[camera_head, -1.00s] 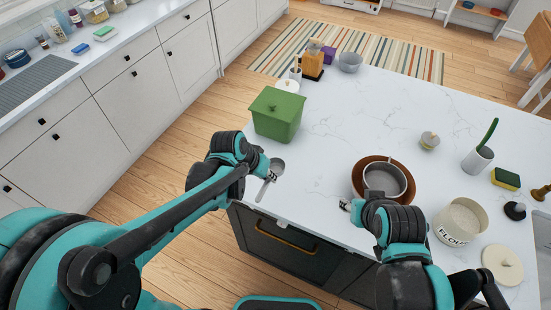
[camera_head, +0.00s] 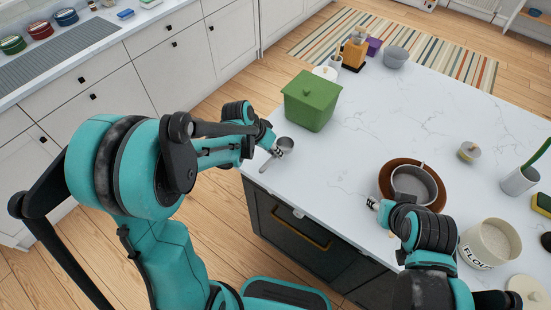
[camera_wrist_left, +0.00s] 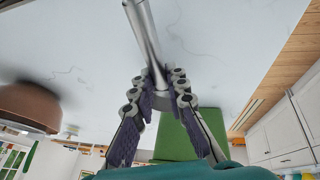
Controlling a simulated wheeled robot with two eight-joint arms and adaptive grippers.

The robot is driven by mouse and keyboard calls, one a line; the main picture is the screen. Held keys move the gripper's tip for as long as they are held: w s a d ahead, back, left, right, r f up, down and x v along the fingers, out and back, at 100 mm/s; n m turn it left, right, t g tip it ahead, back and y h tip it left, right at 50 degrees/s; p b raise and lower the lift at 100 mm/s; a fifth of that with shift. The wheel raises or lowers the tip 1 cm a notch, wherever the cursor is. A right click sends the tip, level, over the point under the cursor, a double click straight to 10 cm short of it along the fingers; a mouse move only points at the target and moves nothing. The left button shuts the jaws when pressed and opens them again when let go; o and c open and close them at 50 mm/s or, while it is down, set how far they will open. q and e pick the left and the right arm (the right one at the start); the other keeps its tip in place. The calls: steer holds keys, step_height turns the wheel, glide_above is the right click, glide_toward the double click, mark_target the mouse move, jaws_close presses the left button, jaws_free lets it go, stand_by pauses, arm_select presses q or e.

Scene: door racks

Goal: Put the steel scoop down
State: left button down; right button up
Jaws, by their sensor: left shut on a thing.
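The steel scoop (camera_head: 285,145) is over the island's near left corner, its handle slanting down-left in the head view. My left gripper (camera_head: 270,141) is at the scoop, just in front of the green lidded box (camera_head: 312,102). In the left wrist view, my left gripper (camera_wrist_left: 160,82) is shut on the steel scoop (camera_wrist_left: 144,35), whose shaft runs up out of the frame. I cannot tell whether the scoop touches the countertop. My right gripper (camera_head: 373,204) is beside the brown bowl (camera_head: 384,182); its jaws are too small to read.
A grey metal pan (camera_head: 412,182) sits in the brown bowl. A flour canister (camera_head: 487,244) stands right of my right arm. The white countertop (camera_head: 345,150) is clear between the green box and brown bowl. The island edge lies close to the scoop.

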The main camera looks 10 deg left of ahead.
arm_select(q)
step_height(320, 180, down, 3)
steer(key=shift+d+r+b, duration=0.1)
steer(key=shift+b, duration=0.35)
steer(key=shift+f, duration=0.3)
steer(key=shift+f, duration=0.15)
steer(key=c, duration=1.5)
jaws_free()
